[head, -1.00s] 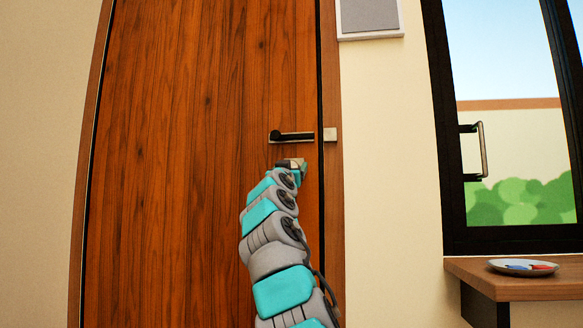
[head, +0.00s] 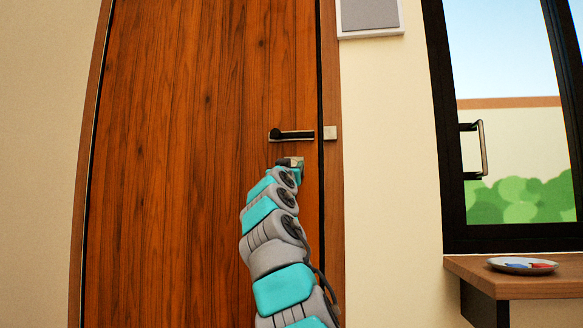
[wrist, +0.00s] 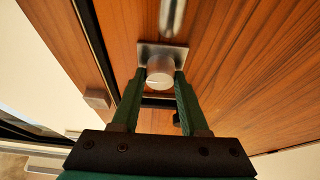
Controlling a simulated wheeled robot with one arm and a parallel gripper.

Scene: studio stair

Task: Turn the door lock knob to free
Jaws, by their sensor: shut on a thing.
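The lock knob (wrist: 160,70) is a round silver knob on a square metal plate (wrist: 174,49) on the wooden door (head: 200,130). In the wrist view, my gripper (wrist: 159,82) has its two green fingers on either side of the knob, shut on it. A short mark shows on the knob's face, toward its left side. In the head view, my gripper (head: 291,163) is at the lock just below the door handle (head: 291,135), and it and the arm hide the knob there.
A pale metal block (head: 330,132) sits on the door frame beside the handle. To the right are a window with its own handle (head: 483,148) and a wooden shelf (head: 545,285) bearing a plate (head: 500,264). The wall between door and window is bare below a panel (head: 370,15).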

